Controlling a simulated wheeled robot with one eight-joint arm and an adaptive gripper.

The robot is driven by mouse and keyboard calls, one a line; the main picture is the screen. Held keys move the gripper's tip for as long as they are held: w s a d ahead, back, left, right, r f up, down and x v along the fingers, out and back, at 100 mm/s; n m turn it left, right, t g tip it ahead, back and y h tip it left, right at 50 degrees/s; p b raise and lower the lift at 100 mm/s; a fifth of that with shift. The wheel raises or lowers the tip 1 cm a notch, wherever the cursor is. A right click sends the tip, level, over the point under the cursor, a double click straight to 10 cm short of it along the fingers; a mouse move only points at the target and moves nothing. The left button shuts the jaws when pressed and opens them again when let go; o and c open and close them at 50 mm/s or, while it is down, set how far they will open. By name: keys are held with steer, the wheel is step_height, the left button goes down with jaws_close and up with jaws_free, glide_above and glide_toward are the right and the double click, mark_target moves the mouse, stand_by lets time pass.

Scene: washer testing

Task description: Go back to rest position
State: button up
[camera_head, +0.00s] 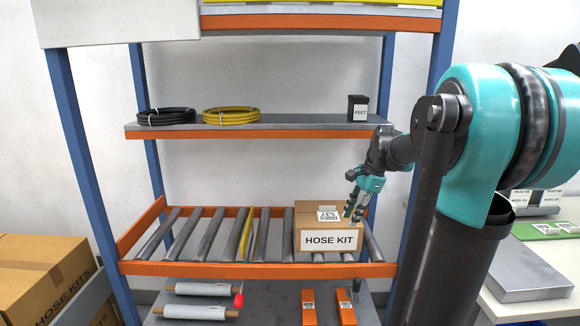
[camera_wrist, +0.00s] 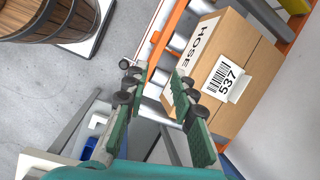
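My gripper (camera_head: 356,200) is in front of the right part of the shelf rack, by the hose kit box. In the wrist view my gripper (camera_wrist: 155,82) has its two green fingers apart with nothing between them. The cardboard hose kit box (camera_head: 328,238) sits on the roller shelf at its right end. The box also shows in the wrist view (camera_wrist: 258,62), with a barcode label reading 537. The fingers partly cover the box; whether they touch it I cannot tell.
A shelf (camera_head: 280,122) above holds a black hose coil (camera_head: 166,116), a yellow hose coil (camera_head: 231,115) and a FEET box (camera_head: 357,108). Cartons (camera_head: 40,268) stand at left. A table (camera_head: 555,305) is at right. A wooden barrel (camera_wrist: 50,18) shows in the wrist view.

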steer(key=s+f+n+t+h, duration=0.3)
steer(key=s+f+n, duration=1.1)
steer(key=s+f, duration=0.4)
steer(key=shift+s+f+n+t+h, duration=0.15)
steer(key=shift+s+n+t+h, duration=0.15)
steer(key=shift+n, duration=0.1)
steer(key=shift+d, duration=0.1)
